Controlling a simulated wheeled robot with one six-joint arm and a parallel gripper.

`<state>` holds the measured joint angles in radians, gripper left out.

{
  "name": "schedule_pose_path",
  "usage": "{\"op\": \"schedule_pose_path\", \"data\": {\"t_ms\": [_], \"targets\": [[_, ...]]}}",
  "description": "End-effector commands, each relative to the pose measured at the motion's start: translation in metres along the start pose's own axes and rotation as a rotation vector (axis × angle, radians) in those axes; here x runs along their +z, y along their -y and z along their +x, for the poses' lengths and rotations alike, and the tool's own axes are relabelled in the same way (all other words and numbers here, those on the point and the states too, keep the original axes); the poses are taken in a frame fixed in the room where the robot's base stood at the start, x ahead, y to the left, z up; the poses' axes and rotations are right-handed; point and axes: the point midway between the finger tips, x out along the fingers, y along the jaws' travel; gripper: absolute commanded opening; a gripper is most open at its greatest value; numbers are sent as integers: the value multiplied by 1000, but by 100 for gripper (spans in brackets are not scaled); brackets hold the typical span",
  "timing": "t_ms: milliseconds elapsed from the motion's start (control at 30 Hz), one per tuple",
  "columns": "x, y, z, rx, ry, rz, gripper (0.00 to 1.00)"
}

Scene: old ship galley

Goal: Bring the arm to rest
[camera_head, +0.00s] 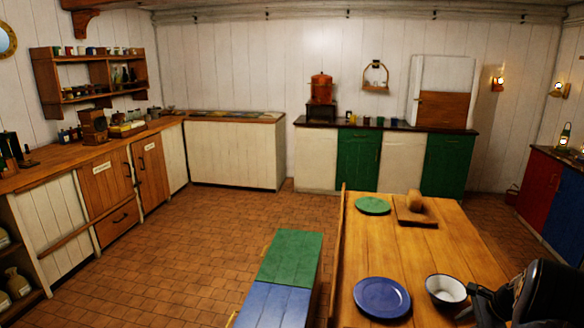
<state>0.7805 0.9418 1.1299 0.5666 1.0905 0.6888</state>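My gripper (472,302) shows at the lower right of the head view, dark, at the end of my black arm. It is over the near right part of the wooden table (420,258), close beside a white bowl with a dark rim (446,290). I cannot tell whether it touches the bowl. Its fingers are small and dark here, so whether they are open or shut is unclear. No held thing can be made out. The rest of my arm runs out of the picture at the right.
On the table are a blue plate (382,297), a green plate (373,205) and a board (416,218) with a brown loaf-like thing (415,199). A green and blue bench (290,257) stands left of the table. The tiled floor (190,255) further left is clear.

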Motion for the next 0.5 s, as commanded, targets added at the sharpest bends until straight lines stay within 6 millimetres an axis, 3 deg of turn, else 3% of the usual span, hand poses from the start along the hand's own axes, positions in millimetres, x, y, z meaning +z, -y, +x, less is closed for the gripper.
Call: {"op": "schedule_pose_path", "data": {"t_ms": [233, 300, 500], "targets": [[-1, 0, -50, -6, -4, -1, 32], [1, -1, -28, 4, 4, 1, 32], [1, 0, 12, 4, 2, 1, 32]]}}
